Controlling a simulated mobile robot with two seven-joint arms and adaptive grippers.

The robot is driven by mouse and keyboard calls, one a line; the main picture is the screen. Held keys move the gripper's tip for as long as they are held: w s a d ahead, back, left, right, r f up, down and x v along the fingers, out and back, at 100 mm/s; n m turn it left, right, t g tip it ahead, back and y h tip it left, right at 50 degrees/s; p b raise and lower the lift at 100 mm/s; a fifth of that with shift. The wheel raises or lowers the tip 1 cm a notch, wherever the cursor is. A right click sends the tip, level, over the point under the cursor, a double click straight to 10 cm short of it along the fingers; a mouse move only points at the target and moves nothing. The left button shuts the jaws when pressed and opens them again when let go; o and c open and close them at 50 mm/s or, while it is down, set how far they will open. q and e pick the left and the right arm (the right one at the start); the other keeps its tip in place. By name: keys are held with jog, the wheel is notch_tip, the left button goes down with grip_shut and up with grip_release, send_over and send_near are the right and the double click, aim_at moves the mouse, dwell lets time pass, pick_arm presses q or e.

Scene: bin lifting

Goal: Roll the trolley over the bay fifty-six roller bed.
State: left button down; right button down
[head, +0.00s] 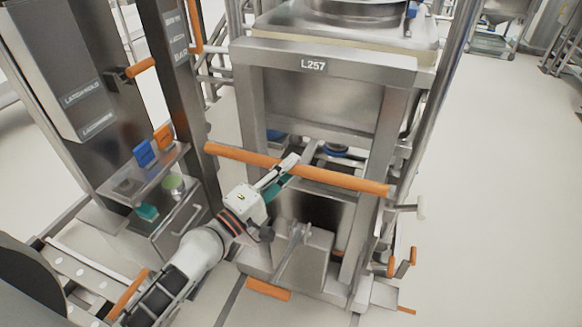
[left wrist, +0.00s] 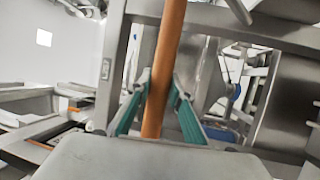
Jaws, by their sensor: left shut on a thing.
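The trolley (head: 248,100) is a tall steel frame labelled L257, with a steel bin (head: 315,85) in its upper part. An orange push bar (head: 345,180) runs across its front. My left gripper (head: 283,174) is shut on this bar near its middle. In the left wrist view the orange bar (left wrist: 168,55) passes between the green finger pads of the left gripper (left wrist: 162,88). My right gripper is not in view. I cannot make out a bay fifty-six sign or tell which structure is the roller bed.
A steel cabinet (head: 85,60) with orange handles stands close on the left. A shelf (head: 160,172) there carries blue and orange blocks. Orange-ended levers (head: 402,262) stick out at the trolley's lower right. Open pale floor (head: 490,180) lies to the right.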

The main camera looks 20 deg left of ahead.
pick_arm(q)
jog(key=shift+s+f, duration=0.1)
jog(key=shift+s, duration=0.65)
jog(key=c, duration=1.8)
grip_release()
jog(key=shift+s, duration=0.1)
jog(key=v, duration=1.1)
jog(key=shift+s+a, duration=0.2)
jog(key=shift+s, duration=0.15)
